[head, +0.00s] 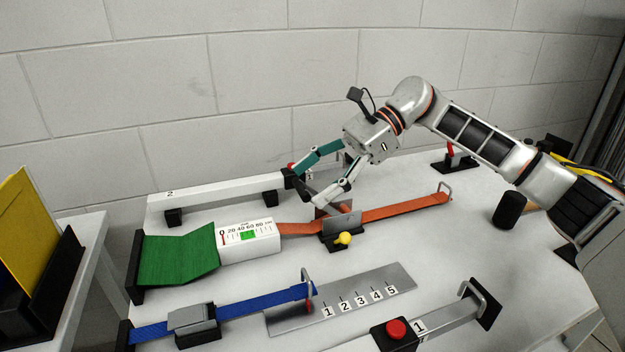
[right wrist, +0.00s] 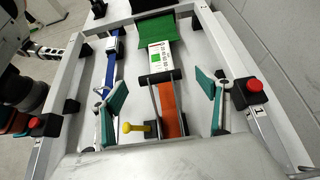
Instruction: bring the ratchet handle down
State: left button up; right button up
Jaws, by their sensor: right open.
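The ratchet (head: 341,224) sits on the orange strap (head: 405,208) near the middle of the table. Its grey plates stand upright, with a yellow knob (head: 344,239) at the front. Its handle seems raised but is partly hidden by my right gripper (head: 306,189). That gripper is open and empty, above and just behind the ratchet. In the right wrist view my right gripper's teal fingers (right wrist: 160,95) are spread wide, with the ratchet's two side bars (right wrist: 154,108) and the orange strap between them. I cannot tell whether any finger touches the ratchet.
A white gauge box (head: 248,240) and green strap (head: 178,255) lie left of the ratchet. A blue strap (head: 245,304) and numbered plate (head: 345,300) lie in front. A red button (head: 396,328) stands at the front, a black cylinder (head: 509,209) at right. A wall rises behind.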

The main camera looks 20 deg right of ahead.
jog(key=v, duration=1.2)
